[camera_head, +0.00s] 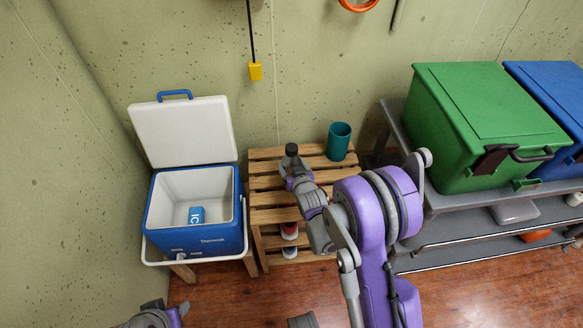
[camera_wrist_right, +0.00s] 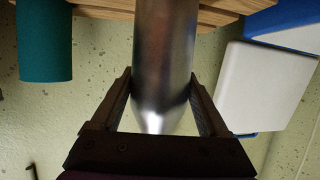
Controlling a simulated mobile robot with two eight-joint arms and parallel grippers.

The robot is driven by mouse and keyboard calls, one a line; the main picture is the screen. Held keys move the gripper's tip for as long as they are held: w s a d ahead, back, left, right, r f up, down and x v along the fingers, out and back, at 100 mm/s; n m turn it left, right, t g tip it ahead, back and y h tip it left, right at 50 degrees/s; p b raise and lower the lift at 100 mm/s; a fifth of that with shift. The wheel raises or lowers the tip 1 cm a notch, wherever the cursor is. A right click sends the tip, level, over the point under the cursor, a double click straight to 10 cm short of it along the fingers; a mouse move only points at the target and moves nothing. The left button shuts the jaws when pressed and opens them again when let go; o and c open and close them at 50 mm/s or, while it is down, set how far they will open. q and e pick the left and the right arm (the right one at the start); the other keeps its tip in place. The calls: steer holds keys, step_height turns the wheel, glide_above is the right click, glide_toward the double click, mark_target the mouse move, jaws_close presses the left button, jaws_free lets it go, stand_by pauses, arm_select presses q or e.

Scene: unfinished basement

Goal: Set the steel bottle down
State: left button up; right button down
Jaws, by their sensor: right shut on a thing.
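My right gripper (camera_wrist_right: 160,88) is shut on the steel bottle (camera_wrist_right: 165,50), with one finger on each side of its shiny body in the right wrist view. In the head view the bottle (camera_head: 291,150) shows only as a dark cap beyond my right gripper (camera_head: 292,168); my arm hides the rest. It is over the slatted wooden table (camera_head: 265,183), roughly upright. I cannot tell whether its base touches the slats.
A teal cup (camera_head: 339,141) stands at the table's back right. An open blue cooler (camera_head: 196,240) with an ice pack (camera_head: 196,215) stands at left. A green bin (camera_head: 485,120) and a blue bin (camera_head: 555,90) sit on the grey shelf at right. Slats left of the bottle look clear.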

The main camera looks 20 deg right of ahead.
steer(key=shift+f, duration=0.4)
steer(key=shift+f, duration=0.15)
jaws_free()
